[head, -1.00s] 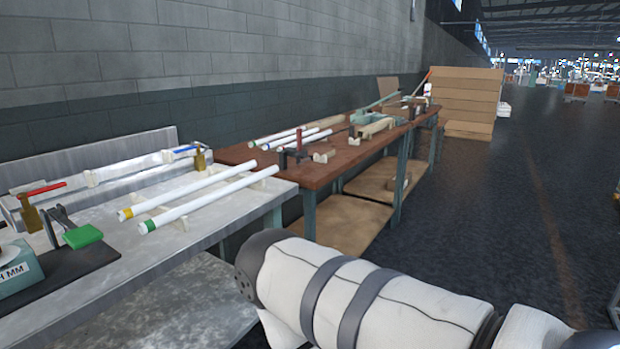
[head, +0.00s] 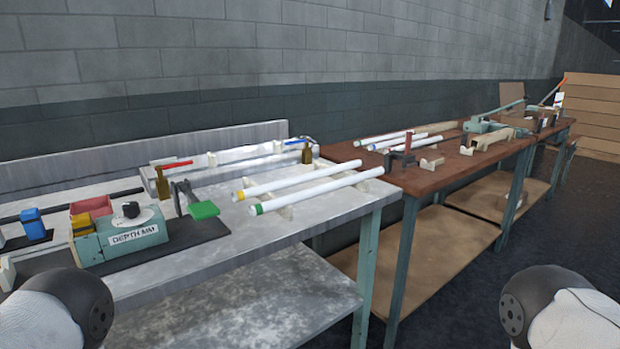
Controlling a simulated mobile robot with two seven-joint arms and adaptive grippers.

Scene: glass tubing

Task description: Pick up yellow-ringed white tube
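The yellow-ringed white tube (head: 300,180) lies on supports on the grey metal table (head: 345,212), with its yellow ring (head: 240,196) at the near left end. A green-ringed white tube (head: 320,190) lies beside it, nearer the table's front edge, on the same kind of supports. Parts of both my arms show at the lower left and lower right corners. Neither gripper shows, and nothing touches the tubes.
On the left of the table stand a teal block labelled DEPTH MM (head: 125,232), a red tray (head: 92,206) and a clamp with a green pad (head: 203,210). A brown table (head: 440,165) with more tubes stands to the right. The floor at right is open.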

